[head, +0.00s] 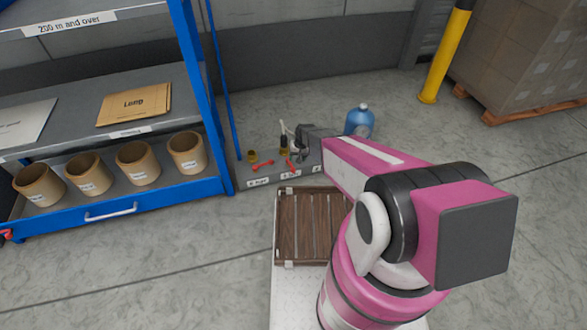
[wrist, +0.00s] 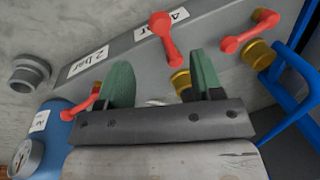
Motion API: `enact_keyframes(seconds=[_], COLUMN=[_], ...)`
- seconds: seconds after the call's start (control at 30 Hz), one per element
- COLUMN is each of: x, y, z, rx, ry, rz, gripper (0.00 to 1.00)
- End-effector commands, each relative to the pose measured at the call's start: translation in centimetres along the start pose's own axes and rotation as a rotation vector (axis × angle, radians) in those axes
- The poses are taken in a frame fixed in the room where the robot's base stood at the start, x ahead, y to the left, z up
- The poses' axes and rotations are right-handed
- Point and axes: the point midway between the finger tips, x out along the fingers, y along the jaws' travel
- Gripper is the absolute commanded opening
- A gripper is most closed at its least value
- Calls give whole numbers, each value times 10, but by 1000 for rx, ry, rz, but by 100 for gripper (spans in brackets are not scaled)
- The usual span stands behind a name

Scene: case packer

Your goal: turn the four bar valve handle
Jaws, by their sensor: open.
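The four bar valve's red handle (wrist: 165,38) lies across the grey manifold in the wrist view, beside a partly covered label that seems to read 4 bar (wrist: 150,29). It also shows as the middle red handle (head: 290,166) in the head view. Its brass valve body (wrist: 180,80) shows between the fingers. My gripper (wrist: 160,60) is open, with green finger pads on either side of the handle's near end. I cannot tell whether they touch it. In the head view my gripper (head: 286,146) is small and dark above the manifold.
A red handle (wrist: 245,33) is to the right and another (wrist: 93,98) to the left, near the 2 bar label (wrist: 87,62). A blue cylinder (head: 360,122) stands right of the manifold (head: 245,172).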

Motion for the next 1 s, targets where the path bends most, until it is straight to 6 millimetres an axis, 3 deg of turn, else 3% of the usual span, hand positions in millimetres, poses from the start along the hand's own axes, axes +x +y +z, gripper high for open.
enact_keyframes(seconds=[0.5, 0.87, 0.9, 1.0], x=[84, 93, 93, 93], y=[0, 0, 0, 0], z=[-1, 0, 0, 0], rx=[0, 0, 0, 0], ry=[-1, 1, 1, 1], rz=[1, 0, 1, 1], gripper=[60, 60, 57, 25])
